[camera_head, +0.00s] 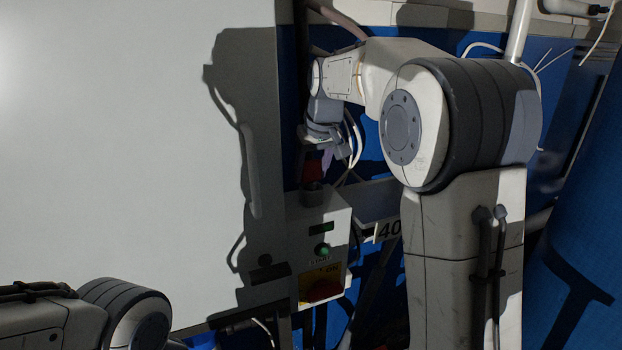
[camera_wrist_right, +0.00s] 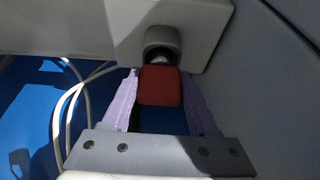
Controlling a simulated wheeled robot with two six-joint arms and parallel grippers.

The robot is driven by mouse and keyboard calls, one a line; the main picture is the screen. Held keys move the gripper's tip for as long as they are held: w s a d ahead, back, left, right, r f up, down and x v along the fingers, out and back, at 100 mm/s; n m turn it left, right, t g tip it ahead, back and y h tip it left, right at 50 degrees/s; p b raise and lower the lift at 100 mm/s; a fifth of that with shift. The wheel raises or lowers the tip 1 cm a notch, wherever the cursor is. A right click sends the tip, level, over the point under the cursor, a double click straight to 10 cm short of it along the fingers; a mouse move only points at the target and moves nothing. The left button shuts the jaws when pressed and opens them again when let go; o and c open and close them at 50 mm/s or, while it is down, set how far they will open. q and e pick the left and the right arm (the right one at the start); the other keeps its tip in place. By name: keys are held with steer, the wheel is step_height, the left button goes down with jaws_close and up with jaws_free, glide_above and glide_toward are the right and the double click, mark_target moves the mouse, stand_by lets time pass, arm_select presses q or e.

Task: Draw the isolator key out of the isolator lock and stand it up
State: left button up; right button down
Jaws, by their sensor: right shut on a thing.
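The isolator key's red head (camera_head: 312,168) (camera_wrist_right: 161,86) is between the pale purple fingers of my right gripper (camera_head: 325,158) (camera_wrist_right: 161,98), which is shut on it. The isolator lock (camera_head: 312,193) (camera_wrist_right: 161,42) is a round grey collar on top of the control box. In the wrist view a short bit of metal shows between the red head and the collar's dark opening. The key is in line with the lock. How deep its shaft sits is hidden. My left gripper is out of view; only part of my left arm shows at the lower left.
The grey control box (camera_head: 337,230) carries a green start button (camera_head: 322,250) and a red switch on a yellow plate (camera_head: 322,289). A large pale panel (camera_head: 130,130) stands close on the left. White cables (camera_wrist_right: 68,85) hang beside the gripper. A blue wall is behind.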

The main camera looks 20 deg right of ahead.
steer(key=shift+r+p, duration=0.95)
steer(key=shift+r, duration=0.15)
steer(key=shift+r+p, duration=2.2)
steer(key=shift+r, duration=0.15)
